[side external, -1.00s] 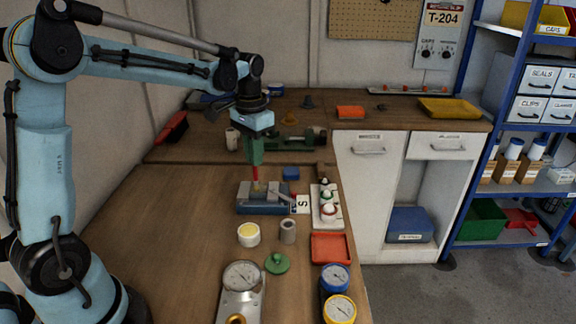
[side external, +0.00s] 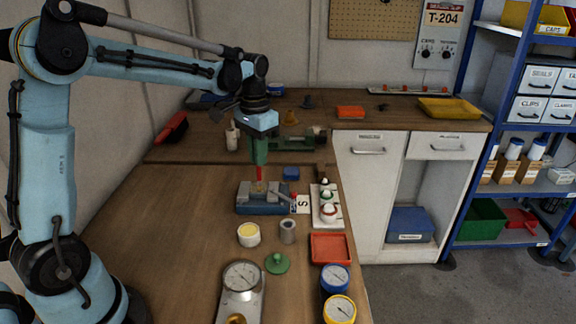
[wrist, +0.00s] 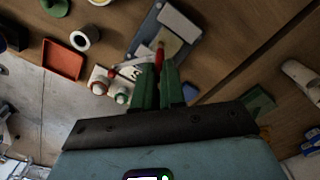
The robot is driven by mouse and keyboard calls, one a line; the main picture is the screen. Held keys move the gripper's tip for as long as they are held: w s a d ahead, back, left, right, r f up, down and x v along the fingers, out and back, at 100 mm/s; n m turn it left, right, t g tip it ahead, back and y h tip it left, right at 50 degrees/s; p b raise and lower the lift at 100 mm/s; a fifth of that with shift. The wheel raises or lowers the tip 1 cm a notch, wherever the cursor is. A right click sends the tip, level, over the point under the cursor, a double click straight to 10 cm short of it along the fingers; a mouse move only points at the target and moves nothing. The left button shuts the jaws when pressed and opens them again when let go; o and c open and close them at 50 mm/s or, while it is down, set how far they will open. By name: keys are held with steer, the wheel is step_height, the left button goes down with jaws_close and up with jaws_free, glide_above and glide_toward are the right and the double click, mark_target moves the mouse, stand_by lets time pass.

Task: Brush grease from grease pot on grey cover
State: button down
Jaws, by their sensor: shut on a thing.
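My gripper (side external: 259,163) is shut on a red-handled brush (side external: 259,174), which points down. In the wrist view the green fingers (wrist: 159,70) hold the red handle (wrist: 160,52) between them. The brush's lower end is over the top of a grey-blue block fixture (side external: 262,208); I cannot tell whether it touches. The fixture carries pale and grey parts, also in the wrist view (wrist: 142,48); which is the grey cover is unclear. The grease pot (side external: 248,239), white with yellow contents, stands open in front of the fixture, away from the brush.
A hollow grey cylinder (side external: 288,233), a green knobbed lid (side external: 277,264) and a red tray (side external: 330,247) stand in front. A white rack (side external: 337,218) with coloured tops is close right of the fixture. Gauges occupy the front edge. The left tabletop is clear.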

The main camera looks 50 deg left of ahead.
steer(key=shift+w+d, duration=0.25)
steer(key=shift+w+a, duration=0.1)
steer(key=shift+a, duration=0.05)
steer(key=shift+w+a, duration=0.15)
stand_by(0.4)
steer(key=shift+w+a, duration=0.5)
stand_by(0.8)
steer(key=shift+s+a, duration=0.75)
stand_by(0.9)
steer(key=shift+s+d, duration=0.75)
steer(key=shift+d, duration=0.05)
stand_by(1.1)
steer(key=shift+w+d, duration=0.35)
stand_by(0.5)
steer(key=shift+w+d, duration=0.15)
steer(key=shift+w+d, duration=0.25)
stand_by(0.4)
